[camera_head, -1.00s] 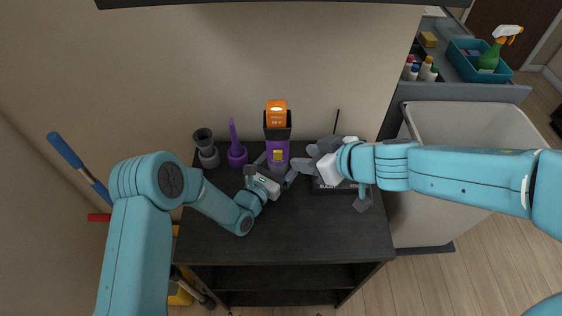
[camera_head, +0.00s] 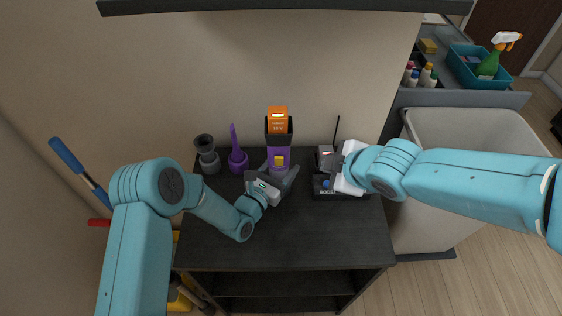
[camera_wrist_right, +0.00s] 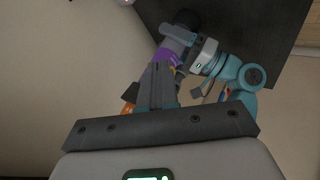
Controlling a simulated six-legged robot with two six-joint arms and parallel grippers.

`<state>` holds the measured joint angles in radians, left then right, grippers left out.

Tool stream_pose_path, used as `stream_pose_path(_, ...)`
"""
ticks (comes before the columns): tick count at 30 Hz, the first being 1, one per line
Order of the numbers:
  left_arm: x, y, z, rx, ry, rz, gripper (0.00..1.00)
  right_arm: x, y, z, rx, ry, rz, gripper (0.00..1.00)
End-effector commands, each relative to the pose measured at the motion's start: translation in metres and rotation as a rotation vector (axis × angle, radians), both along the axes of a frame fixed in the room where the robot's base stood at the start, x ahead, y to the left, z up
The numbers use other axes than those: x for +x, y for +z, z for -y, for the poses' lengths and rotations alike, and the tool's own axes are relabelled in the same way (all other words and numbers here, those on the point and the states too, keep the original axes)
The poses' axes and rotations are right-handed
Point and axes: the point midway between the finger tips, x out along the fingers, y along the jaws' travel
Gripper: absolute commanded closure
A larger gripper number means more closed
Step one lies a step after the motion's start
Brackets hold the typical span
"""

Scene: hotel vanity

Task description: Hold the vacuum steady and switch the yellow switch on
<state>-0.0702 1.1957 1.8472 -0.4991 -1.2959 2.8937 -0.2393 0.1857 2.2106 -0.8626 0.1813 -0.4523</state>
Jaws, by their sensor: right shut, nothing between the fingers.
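The handheld vacuum (camera_head: 277,143), purple with an orange top, stands upright at the back middle of the dark vanity top. Its yellow switch (camera_head: 279,160) faces front; I cannot tell its position. My left gripper (camera_head: 279,173) is low at the vacuum's front, its fingers on either side of the purple body, closed on it. My right gripper (camera_head: 325,160) is shut and empty, to the right of the vacuum and apart from it. In the right wrist view, the shut fingers (camera_wrist_right: 160,82) partly hide the vacuum (camera_wrist_right: 160,58).
A grey nozzle (camera_head: 207,153) and a purple attachment (camera_head: 237,158) stand left of the vacuum. A black box with an antenna (camera_head: 337,132) lies under my right gripper. A pale bin (camera_head: 480,135) stands to the right. The front of the vanity top (camera_head: 285,245) is clear.

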Motion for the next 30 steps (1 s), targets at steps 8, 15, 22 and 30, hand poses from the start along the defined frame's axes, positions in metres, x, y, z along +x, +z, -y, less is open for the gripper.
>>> stream_pose_path(8, -0.001, -0.005, 0.000, 0.006, 0.000, -0.011, 0.84, -0.042, 0.017, -0.037, 0.044, 0.067, -0.114, 1.00)
stream_pose_path(15, -0.001, -0.005, 0.000, 0.006, 0.000, -0.012, 0.84, -0.054, 0.038, -0.064, 0.090, 0.103, -0.089, 1.00)
stream_pose_path(22, -0.001, -0.006, 0.000, 0.006, 0.000, -0.012, 0.84, -0.054, 0.038, -0.064, 0.090, 0.103, -0.088, 1.00)
stream_pose_path(30, -0.001, -0.006, 0.000, 0.006, 0.000, -0.013, 0.84, -0.043, 0.020, -0.072, 0.087, 0.104, -0.090, 1.00)
